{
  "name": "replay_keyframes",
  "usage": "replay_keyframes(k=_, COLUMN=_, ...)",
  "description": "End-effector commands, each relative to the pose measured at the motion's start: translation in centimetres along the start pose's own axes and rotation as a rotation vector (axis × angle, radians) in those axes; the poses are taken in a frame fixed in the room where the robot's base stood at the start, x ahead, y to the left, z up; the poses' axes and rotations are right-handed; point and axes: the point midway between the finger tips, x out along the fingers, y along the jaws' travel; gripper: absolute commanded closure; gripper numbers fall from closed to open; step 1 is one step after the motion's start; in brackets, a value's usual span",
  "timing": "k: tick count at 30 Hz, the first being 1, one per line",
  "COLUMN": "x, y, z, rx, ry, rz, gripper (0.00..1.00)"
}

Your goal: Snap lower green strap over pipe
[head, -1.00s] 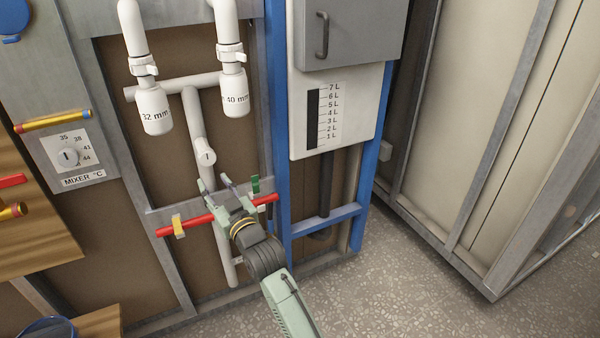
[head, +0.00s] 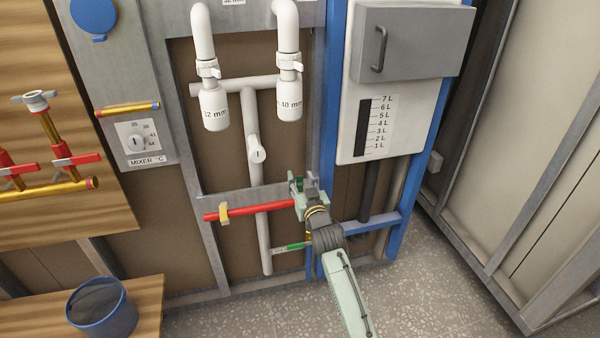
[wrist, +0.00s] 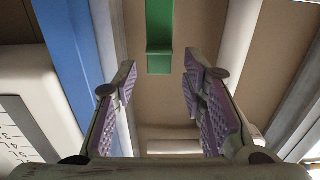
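A red pipe (head: 262,209) runs across the frame, over the white vertical pipe (head: 265,240). In the wrist view the green strap (wrist: 159,35) hangs ahead of and between the fingertips, with a clear gap to both. A second green piece (head: 294,247) lies lower, beside the white pipe; its form is hard to tell. My gripper (head: 306,183) is open and empty (wrist: 158,80). It hides the red pipe's right end.
A yellow strap (head: 223,213) sits on the red pipe at left. A blue bucket (head: 101,308) stands on a wooden surface at lower left. Floor (head: 420,290) at right is clear.

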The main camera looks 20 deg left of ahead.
Motion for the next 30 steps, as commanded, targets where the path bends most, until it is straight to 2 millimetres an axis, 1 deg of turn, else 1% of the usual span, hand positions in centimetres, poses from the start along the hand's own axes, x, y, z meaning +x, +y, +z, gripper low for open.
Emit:
replay_keyframes(k=1, x=0.6, y=-0.1, z=-0.1, rx=-0.003, ry=-0.001, rz=-0.001, gripper=0.62)
replay_keyframes(k=3, x=1.2, y=0.0, z=-0.1, rx=-0.001, ry=0.0, rz=-0.001, gripper=0.62)
replay_keyframes(k=6, x=1.8, y=0.0, z=0.0, rx=-0.001, ry=-0.001, rz=0.0, gripper=0.62)
replay_keyframes(k=17, x=2.0, y=0.0, z=0.0, rx=0.0, ry=0.001, rz=0.001, gripper=0.62)
replay_keyframes(k=30, x=2.0, y=0.0, z=0.0, rx=0.0, ry=0.001, rz=0.001, gripper=0.92)
